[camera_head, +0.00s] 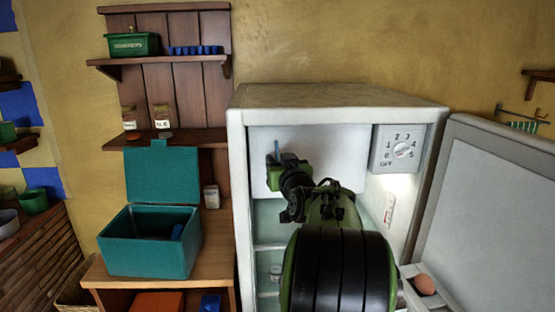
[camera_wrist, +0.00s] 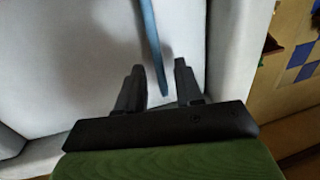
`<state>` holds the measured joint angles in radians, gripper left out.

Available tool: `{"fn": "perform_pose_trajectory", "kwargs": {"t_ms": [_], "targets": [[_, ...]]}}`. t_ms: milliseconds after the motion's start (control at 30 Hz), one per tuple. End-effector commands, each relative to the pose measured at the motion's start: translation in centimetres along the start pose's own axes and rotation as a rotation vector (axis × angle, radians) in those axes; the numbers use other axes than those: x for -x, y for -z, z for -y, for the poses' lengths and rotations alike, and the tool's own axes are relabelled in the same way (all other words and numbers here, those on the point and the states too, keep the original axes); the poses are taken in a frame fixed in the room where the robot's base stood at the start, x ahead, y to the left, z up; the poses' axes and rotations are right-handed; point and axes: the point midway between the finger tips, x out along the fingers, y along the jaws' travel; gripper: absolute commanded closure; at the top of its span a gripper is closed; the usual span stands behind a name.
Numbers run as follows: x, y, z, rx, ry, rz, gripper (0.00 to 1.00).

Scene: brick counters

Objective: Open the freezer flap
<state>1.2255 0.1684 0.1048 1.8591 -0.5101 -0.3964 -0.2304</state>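The freezer flap (camera_head: 325,150) is a pale panel across the top of the open fridge's inside. It looks upright and closed. It fills most of the wrist view (camera_wrist: 60,60). Its slim blue handle (camera_head: 276,148) is near the flap's left side and also shows in the wrist view (camera_wrist: 149,30). My gripper (camera_wrist: 159,68) is open, with a dark finger on each side of the handle's lower end. I see gaps on both sides; no contact is visible. In the head view my gripper (camera_head: 274,163) is at the flap's left part, and my arm hides its lower middle.
The fridge (camera_head: 340,96) has its door (camera_head: 495,210) swung open to the right, with an egg (camera_head: 425,284) near its inner side. A temperature dial (camera_head: 401,149) is right of the flap. An open teal box (camera_head: 150,250) stands on the wooden counter at left.

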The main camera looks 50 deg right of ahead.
Motion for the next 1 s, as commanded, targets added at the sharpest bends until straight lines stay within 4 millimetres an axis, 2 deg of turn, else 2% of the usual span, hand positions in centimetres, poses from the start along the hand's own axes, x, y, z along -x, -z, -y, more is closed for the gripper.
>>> {"fn": "perform_pose_trajectory", "kwargs": {"t_ms": [233, 467, 1000], "targets": [[-0.16, -0.02, 0.06, 0.0, 0.001, 0.0, 0.64], [-0.14, -0.03, 0.05, 0.0, 0.001, 0.0, 1.0], [-0.12, -0.03, 0.05, 0.0, 0.001, 0.0, 1.0]]}}
